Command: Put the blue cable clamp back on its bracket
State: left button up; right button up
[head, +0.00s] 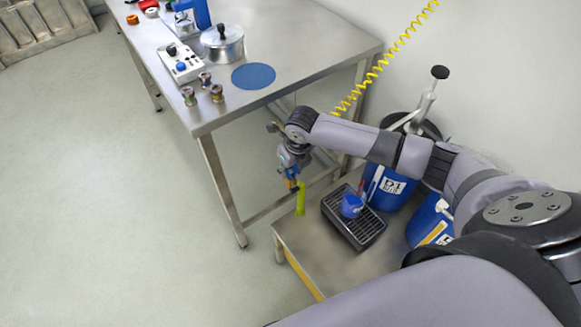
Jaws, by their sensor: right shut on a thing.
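My right gripper (293,186) points down beside the steel table's front right leg, above the corner of a low bench. It is shut on a small blue thing (290,173), which looks like the blue cable clamp; the wrist and fingers hide much of it. A yellow-green upright piece (300,200) shows just below the fingertips at the low bench's corner. I cannot tell whether it touches the gripper or whether it is the bracket. My left gripper is not in view.
The low bench (318,262) carries a black slotted tray (366,238) with a blue item (351,206) on it. Blue drums (391,193) stand behind. The steel table (300,45) holds a lidded pot (222,43), spools and a blue disc (253,76). A yellow coiled hose (384,63) hangs nearby. Floor at left is clear.

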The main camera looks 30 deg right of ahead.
aim_at(291, 176)
jog(key=shift+s+b+x, duration=0.15)
jog(key=shift+b+x, duration=0.15)
jog(key=shift+x, duration=0.4)
jog(key=shift+s+b+x, duration=0.15)
jog(key=shift+b+x, duration=0.15)
jog(key=shift+x, duration=0.4)
jog(key=shift+f, duration=0.7)
dwell(1.7)
jog(key=o, duration=1.1)
jog(key=shift+o, duration=0.2)
jog(key=v, duration=1.2)
